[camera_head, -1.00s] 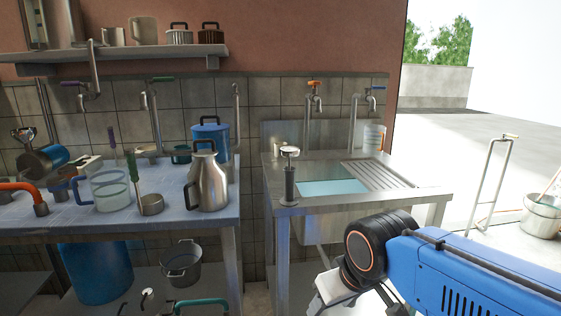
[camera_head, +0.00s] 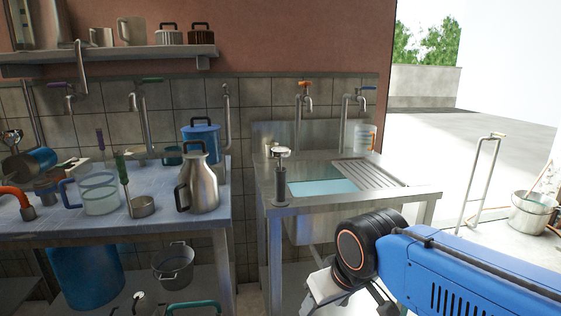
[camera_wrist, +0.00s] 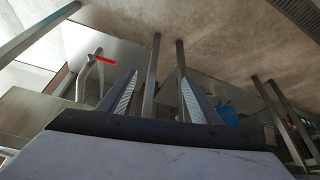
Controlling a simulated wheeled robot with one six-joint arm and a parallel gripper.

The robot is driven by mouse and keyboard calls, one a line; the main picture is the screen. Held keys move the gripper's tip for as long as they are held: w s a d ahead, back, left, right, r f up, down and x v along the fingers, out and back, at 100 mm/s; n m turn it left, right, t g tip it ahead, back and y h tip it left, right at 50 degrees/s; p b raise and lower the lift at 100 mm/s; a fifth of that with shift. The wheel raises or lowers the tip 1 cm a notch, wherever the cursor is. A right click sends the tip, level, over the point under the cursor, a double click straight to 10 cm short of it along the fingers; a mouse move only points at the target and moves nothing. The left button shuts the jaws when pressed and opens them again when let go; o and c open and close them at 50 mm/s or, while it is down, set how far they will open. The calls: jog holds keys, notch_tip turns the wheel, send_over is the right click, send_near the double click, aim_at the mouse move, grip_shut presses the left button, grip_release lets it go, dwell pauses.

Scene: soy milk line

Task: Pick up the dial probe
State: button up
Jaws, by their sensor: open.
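What looks like the dial probe (camera_head: 281,178) stands upright at the front left corner of the metal sink. It has a pale round head, a thin stem and a dark grip. In the wrist view, my gripper (camera_wrist: 158,92) is open, with its two ridged fingers apart and nothing between them. The probe cannot be made out in that view. In the head view my blue arm is at the lower right, in front of the sink and to the right of the probe, and the fingertips cannot be made out.
The sink (camera_head: 400,202) holds pale blue water. Taps are on the wall behind. Open floor lies right.

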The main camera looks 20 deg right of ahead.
jog(key=shift+o, duration=0.8)
notch_tip(320, 180, up, 39)
jog(key=m+g, duration=0.5)
jog(key=m, duration=1.4)
send_over(280, 160)
jog(key=f, duration=1.2)
jog(key=shift+w, duration=0.2)
jog(key=shift+d+f, duration=0.15)
jog(key=shift+f, duration=2.55)
jog(key=c, duration=1.1)
